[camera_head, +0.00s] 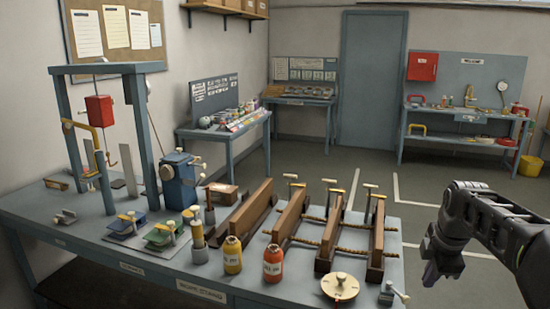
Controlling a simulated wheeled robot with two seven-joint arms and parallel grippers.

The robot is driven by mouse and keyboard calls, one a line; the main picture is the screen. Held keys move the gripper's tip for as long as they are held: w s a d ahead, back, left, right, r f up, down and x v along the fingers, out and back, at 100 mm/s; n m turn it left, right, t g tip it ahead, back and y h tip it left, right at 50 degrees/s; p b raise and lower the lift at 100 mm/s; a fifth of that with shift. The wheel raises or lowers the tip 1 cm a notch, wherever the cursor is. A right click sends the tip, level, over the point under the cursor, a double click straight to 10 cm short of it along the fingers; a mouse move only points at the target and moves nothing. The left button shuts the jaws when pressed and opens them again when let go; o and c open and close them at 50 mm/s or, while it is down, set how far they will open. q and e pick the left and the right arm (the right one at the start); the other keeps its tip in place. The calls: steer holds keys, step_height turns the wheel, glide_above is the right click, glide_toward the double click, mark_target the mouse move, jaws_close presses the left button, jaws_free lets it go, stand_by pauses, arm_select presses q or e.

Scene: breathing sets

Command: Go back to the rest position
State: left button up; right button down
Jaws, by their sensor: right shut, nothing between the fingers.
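My right gripper (432,274) hangs at the end of my dark right arm at the right side of the head view. It points down beside the right edge of the blue-grey workbench (95,239), apart from everything on it. Its fingers are shut with nothing held. My left gripper and left arm do not show.
The bench holds a frame with a red block (99,109), a blue device (179,181), wooden clamps (289,217), a yellow bottle (233,256), an orange bottle (273,263) and a round brass dial (340,287). Open floor (420,190) lies behind, before the back tables.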

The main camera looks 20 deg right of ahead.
steer(key=w+a+f+m+t+y, duration=0.1)
steer(key=w+a+f+m, duration=0.25)
steer(key=a+f, duration=0.4)
steer(key=w+a+f+m+t+y, duration=0.1)
steer(key=w+a+f+m, duration=0.25)
steer(key=a+f, duration=0.4)
steer(key=w+a+f+m+t+y, duration=0.1)
steer(key=w+a+f+m, duration=0.3)
steer(key=f, duration=0.6)
steer(key=s+a+f+m+g+y, duration=0.1)
steer(key=s+a+f+m, duration=0.1)
steer(key=s+a+f, duration=0.4)
steer(key=s+a+f+m, duration=0.2)
steer(key=s+a+f, duration=0.3)
steer(key=a, duration=0.4)
steer(key=s+a+f+g, duration=0.1)
steer(key=s+a+f, duration=0.1)
steer(key=s, duration=0.3)
steer(key=s+a+f+g+y, duration=0.1)
steer(key=s+a+f+g, duration=0.1)
steer(key=s+a, duration=0.3)
steer(key=s+a+f+g+b, duration=0.1)
steer(key=s+a+f, duration=0.3)
steer(key=s, duration=0.2)
steer(key=shift+s+f+n+y, duration=0.15)
steer(key=shift+n+y, duration=0.15)
steer(key=shift+n, duration=0.1)
